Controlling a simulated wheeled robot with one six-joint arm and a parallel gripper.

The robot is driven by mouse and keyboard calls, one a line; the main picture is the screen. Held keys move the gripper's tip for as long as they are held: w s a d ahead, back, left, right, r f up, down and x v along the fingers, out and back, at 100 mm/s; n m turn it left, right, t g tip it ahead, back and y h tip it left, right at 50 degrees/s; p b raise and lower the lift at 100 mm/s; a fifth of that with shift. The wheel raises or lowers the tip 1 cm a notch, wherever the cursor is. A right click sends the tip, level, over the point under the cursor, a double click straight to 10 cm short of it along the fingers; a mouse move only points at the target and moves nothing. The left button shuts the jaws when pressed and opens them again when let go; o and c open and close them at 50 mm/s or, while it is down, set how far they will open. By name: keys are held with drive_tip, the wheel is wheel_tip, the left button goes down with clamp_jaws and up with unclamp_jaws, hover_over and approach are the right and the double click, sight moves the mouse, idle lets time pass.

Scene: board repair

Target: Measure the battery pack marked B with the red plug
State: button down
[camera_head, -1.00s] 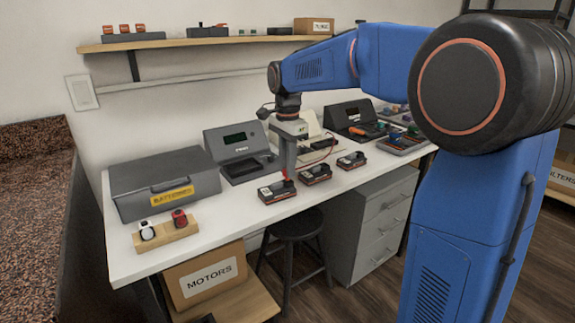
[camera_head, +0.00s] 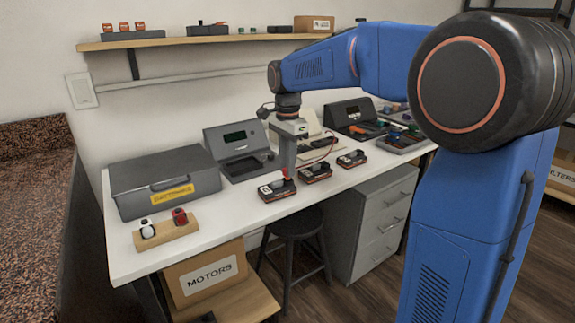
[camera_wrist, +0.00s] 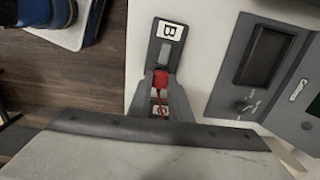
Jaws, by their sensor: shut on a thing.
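The battery pack marked B (camera_wrist: 167,50) lies on the white bench, with its B label at the top in the wrist view. It is the nearest-left of three packs (camera_head: 277,190) in the head view. My gripper (camera_wrist: 162,88) is shut on the red plug (camera_wrist: 160,79), over the lower end of that pack. The plug's tip is at the pack, but I cannot tell whether it is seated. The red plug also shows in the head view (camera_head: 286,173), with a red lead running back to the right. Pack markings are too small to read in the head view.
Two similar packs, a middle one (camera_head: 315,173) and a far one (camera_head: 351,159), lie to the right. A grey device with a display (camera_head: 240,150) stands behind. A grey case (camera_head: 165,182) and a wooden block (camera_head: 166,234) with white and red items are at left.

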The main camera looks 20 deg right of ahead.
drive_tip(key=shift+f, duration=0.45)
idle(0.6)
drive_tip(key=c, duration=1.5)
unclamp_jaws()
drive_tip(key=shift+c, duration=0.2)
drive_tip(key=shift+o, duration=0.7)
drive_tip(key=shift+o, duration=0.7)
drive_tip(key=shift+r, duration=1.55)
drive_tip(key=shift+r, duration=2.95)
